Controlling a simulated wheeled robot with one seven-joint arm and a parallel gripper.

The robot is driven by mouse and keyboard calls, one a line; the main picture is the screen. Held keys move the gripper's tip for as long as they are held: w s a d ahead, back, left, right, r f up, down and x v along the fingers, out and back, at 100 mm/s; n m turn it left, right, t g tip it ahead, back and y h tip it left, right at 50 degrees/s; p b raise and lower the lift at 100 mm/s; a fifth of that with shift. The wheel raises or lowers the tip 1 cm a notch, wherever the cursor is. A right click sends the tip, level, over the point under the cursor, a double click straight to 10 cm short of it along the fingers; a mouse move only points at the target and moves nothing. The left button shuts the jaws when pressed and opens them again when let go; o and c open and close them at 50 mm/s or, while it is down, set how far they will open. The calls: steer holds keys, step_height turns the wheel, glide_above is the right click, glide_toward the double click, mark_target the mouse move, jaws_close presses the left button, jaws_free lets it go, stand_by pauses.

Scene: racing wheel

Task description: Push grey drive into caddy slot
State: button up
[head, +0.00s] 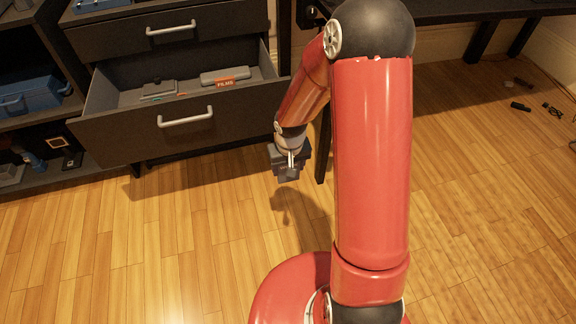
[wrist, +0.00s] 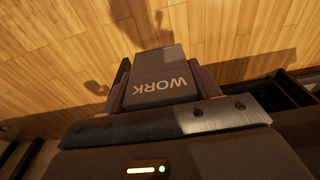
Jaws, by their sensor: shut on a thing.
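My gripper (head: 290,162) hangs above the wooden floor, to the right of the open drawer, and is shut on a dark grey drive (head: 287,174). In the wrist view the drive (wrist: 155,62) shows the upside-down word WORK, and the fingers of my gripper (wrist: 159,88) press on its two sides. The drive is clear of any slot. I cannot make out a caddy with slots in either view.
The open drawer (head: 120,125) holds a light grey box (head: 225,76) labelled FILMS and another flat grey item (head: 158,89). A blue toolbox (head: 32,97) sits on the left shelf. Small dark items (head: 521,106) lie on the floor at right. The floor's middle is clear.

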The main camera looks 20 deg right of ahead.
step_height(320, 180, up, 3)
steer(key=shift+w+r+p, duration=0.1)
steer(key=shift+p, duration=1.05)
steer(key=shift+f+b, duration=0.3)
steer(key=shift+f, duration=0.1)
